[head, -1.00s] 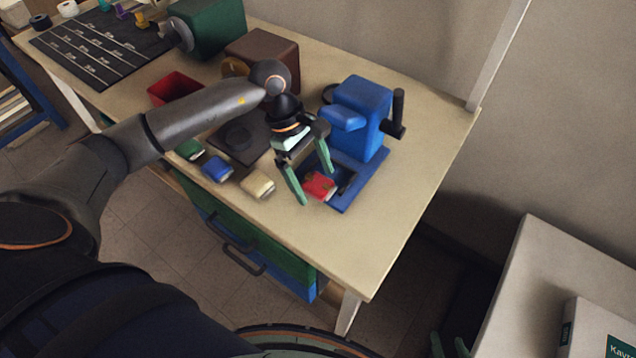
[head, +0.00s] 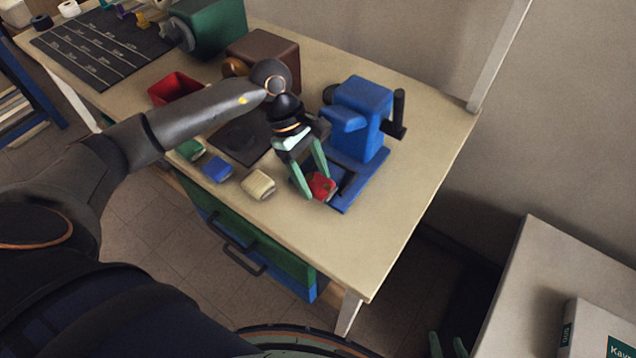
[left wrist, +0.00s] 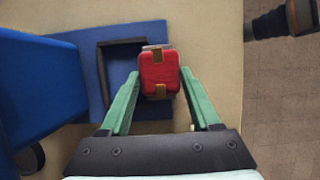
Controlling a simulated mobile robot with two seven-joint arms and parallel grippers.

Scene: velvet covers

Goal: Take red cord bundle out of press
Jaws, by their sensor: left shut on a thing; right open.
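The red cord bundle (head: 321,185) is at the front of the blue press (head: 362,105), over its base plate. In the left wrist view, the bundle (left wrist: 158,72) has tan bands at both ends and covers one side of a black frame (left wrist: 104,75) on the plate. My left gripper (head: 317,188) is shut on the bundle, with one green finger on each side. Whether the bundle still touches the plate is hard to tell. My right gripper (head: 449,346) is open and empty at the bottom edge of the head view, away from the table.
Green (head: 191,150), blue (head: 217,169) and cream (head: 258,184) bundles lie left of the press near the front edge. A red bin (head: 174,87) and a brown block (head: 264,56) stand behind. The table right of the press is clear.

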